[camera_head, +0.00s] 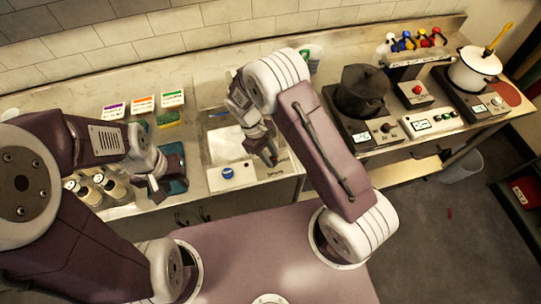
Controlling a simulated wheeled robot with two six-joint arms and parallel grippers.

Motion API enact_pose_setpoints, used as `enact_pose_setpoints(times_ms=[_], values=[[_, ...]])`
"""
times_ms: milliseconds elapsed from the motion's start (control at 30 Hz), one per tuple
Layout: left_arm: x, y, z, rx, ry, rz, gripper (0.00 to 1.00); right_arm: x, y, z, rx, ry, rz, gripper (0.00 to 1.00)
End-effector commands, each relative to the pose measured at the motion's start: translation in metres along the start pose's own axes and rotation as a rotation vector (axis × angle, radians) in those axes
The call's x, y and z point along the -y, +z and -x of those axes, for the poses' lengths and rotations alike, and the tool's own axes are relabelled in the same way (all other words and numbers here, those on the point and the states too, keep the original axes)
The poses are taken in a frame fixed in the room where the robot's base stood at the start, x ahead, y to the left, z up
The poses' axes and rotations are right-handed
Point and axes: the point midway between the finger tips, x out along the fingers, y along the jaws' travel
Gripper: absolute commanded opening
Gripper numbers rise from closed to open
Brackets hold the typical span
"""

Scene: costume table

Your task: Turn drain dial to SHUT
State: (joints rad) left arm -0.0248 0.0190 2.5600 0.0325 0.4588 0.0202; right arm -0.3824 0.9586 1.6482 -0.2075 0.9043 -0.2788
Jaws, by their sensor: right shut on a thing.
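A pale control panel (243,174) runs along the front of the sink (226,143). A round blue knob (228,173) sits on its left part. Dark lettering that seems to read DRAIN is on its right part. My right gripper (270,158) points down just above that lettering. It is shut on what looks like the drain dial, which the fingers hide, so its setting cannot be read. My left gripper (160,184) hangs over the counter left of the sink, near a dark teal pad (177,187); its opening is unclear.
Three labelled boxes (143,103) and a green-yellow sponge (167,118) stand behind my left gripper. Small bottles (90,193) are at the left. A dark pot (361,90) on a burner stands right of the sink, with a white pot (474,68) farther right.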

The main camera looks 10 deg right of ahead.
Motion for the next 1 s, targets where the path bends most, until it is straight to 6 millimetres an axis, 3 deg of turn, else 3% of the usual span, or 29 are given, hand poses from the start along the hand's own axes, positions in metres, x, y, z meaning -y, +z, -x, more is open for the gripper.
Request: enact_pose_setpoints(times_ms=[267, 300, 367, 733, 1000], values=[[0.000, 0.000, 0.000, 0.000, 0.000, 0.000, 0.36, -0.001, -0.001, 0.002, -0.003, 0.003, 0.000, 0.00], [0.000, 0.000, 0.000, 0.000, 0.000, 0.000, 0.36, -0.001, -0.001, 0.002, -0.003, 0.003, 0.000, 0.34], [0.000, 0.000, 0.000, 0.000, 0.000, 0.000, 0.36, -0.001, 0.000, 0.002, -0.003, 0.003, 0.000, 0.49], [0.000, 0.000, -0.002, 0.000, 0.000, 0.000, 0.36, -0.001, -0.001, 0.006, -0.002, 0.002, -0.001, 0.49], [0.000, 0.002, -0.015, 0.000, 0.000, 0.000, 0.36, -0.001, -0.002, 0.062, -0.007, 0.003, -0.002, 0.49]])
